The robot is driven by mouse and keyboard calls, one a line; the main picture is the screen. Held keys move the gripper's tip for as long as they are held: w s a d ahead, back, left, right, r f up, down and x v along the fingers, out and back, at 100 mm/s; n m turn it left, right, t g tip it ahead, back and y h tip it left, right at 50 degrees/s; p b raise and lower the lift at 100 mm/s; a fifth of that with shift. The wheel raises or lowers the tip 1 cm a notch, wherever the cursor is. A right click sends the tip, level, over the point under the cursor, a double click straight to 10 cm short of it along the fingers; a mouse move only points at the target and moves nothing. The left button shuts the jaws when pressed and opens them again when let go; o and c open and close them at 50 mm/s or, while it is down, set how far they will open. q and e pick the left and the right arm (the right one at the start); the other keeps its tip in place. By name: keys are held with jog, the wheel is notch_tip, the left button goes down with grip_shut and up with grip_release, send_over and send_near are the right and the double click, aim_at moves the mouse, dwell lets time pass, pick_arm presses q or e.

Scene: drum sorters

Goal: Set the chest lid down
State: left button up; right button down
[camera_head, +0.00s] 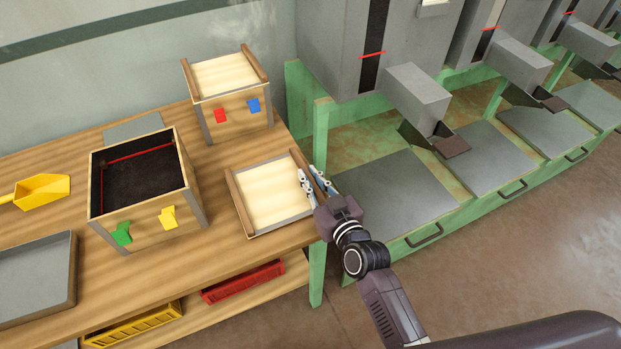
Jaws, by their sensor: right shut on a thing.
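The chest lid (268,196), a pale panel with brown side rails, lies flat at the table's right end, apparently on or just above the tabletop; its underside is hidden. My right gripper (310,181) is shut on the lid's right rail. The open chest (146,233), with dark contents, a red line inside and green and yellow tags on its front, stands to the left of the lid. A second chest (234,119) with red and blue tags stands behind, with its own lid on. My left gripper is not in view.
A yellow scoop (42,190) and a grey tray (36,277) are on the left of the wooden table (215,248). Red (243,282) and yellow (134,328) crates sit on the shelf below. A green bench (320,140) with grey machines adjoins the table on the right.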

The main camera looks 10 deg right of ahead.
jog(key=shift+s, duration=0.1)
jog(key=c, duration=2)
grip_release()
jog(key=shift+o, duration=0.3)
jog(key=v, duration=1.2)
